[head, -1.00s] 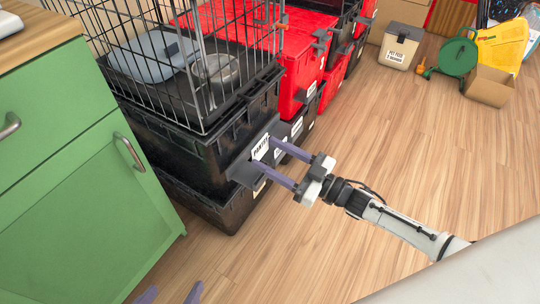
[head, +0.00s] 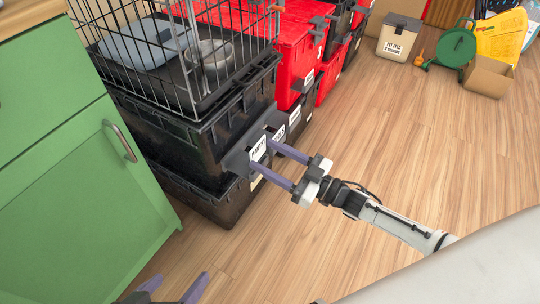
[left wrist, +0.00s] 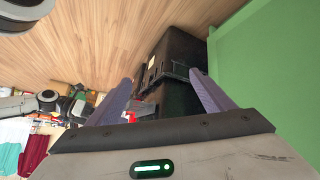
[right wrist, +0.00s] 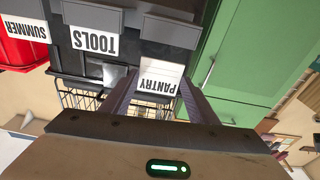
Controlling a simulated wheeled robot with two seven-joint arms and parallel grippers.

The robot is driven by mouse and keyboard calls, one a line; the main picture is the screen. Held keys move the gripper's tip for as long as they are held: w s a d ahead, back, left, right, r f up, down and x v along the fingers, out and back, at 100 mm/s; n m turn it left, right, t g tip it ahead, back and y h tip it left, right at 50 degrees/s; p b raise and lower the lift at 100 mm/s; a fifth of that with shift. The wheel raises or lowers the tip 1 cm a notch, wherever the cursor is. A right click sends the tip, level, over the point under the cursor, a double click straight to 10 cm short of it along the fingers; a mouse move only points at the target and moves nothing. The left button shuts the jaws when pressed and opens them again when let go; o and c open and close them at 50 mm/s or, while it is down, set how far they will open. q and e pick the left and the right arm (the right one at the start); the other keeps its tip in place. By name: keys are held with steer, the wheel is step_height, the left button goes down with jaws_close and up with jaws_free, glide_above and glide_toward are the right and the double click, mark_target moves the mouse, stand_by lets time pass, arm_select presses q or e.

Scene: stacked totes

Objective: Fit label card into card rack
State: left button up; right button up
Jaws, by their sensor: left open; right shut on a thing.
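The white label card (head: 259,148) reads PANTRY. It is between the fingers of my right gripper (head: 262,153), which is shut on it. The card is at a grey card rack (head: 236,161) on the front of the upper black tote (head: 185,139). In the right wrist view the card (right wrist: 159,78) appears upside down, overlapping the edge of the grey rack (right wrist: 168,33); I cannot tell whether it is seated or only in front. My left gripper (head: 178,283) is open and empty low in the head view; its fingers also show in the left wrist view (left wrist: 160,78).
A wire crate (head: 175,50) stands on the black totes. A TOOLS label (right wrist: 95,40) sits on the neighbouring tote, and red totes (head: 300,45) stand beyond. A green cabinet (head: 75,185) is close on the left.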

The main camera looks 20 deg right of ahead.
steer(key=shift+f+b, duration=0.4)
steer(key=shift+f, duration=0.3)
arm_select(q)
steer(key=shift+w+d+r, duration=0.1)
steer(key=shift+d, duration=0.25)
steer(key=shift+r, duration=0.2)
stand_by(1.0)
steer(key=shift+f, duration=0.15)
arm_select(e)
steer(key=shift+f, duration=0.2)
arm_select(q)
steer(key=shift+f, duration=0.3)
arm_select(e)
steer(key=shift+f, duration=0.35)
arm_select(q)
steer(key=shift+f+b, duration=0.3)
steer(key=shift+b, duration=0.25)
arm_select(e)
steer(key=shift+f, duration=0.25)
